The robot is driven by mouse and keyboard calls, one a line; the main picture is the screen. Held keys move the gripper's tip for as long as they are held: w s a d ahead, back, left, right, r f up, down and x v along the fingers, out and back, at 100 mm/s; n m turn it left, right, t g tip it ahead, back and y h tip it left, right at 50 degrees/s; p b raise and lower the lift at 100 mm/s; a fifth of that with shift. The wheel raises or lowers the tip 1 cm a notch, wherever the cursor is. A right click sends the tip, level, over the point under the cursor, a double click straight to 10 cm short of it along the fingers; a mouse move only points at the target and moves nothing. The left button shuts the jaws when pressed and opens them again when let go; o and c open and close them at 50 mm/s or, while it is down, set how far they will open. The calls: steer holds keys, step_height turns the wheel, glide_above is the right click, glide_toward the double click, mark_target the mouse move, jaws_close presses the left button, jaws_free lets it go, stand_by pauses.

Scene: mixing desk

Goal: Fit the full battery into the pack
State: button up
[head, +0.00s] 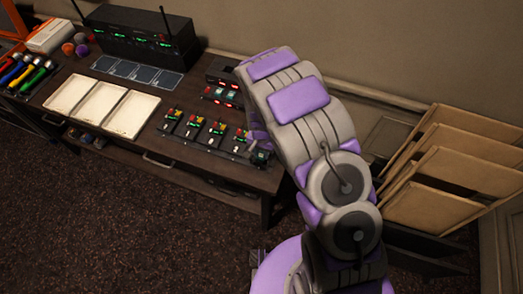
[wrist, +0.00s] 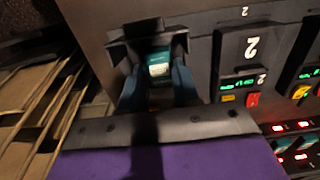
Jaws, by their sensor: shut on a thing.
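My gripper (wrist: 158,88) is shut on a small teal battery with a pale label (wrist: 158,68), seen between the two dark fingers in the wrist view. The battery sits at the mouth of a dark bay (wrist: 150,34), apparently a pack's. I cannot tell how deep it is in. A neighbouring pack marked 2 (wrist: 249,65) has a green display, a yellow and a red button. In the head view, several packs (head: 195,128) stand in a row on the desk, and my arm hides part of the right end. The fingertips are not clear there.
A charger with red lights and teal cells (head: 222,95) stands behind the packs. White trays (head: 101,107), a black radio unit (head: 135,36) and tools (head: 22,75) lie to the left. Folders in a rack (head: 455,170) stand right of the desk.

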steer(key=shift+f, duration=0.2)
steer(key=o, duration=0.9)
steer(key=shift+o, duration=0.5)
steer(key=o, duration=0.3)
steer(key=shift+o, duration=0.2)
steer(key=shift+r, duration=0.15)
steer(key=shift+r+p, duration=1.2)
steer(key=shift+r, duration=2.2)
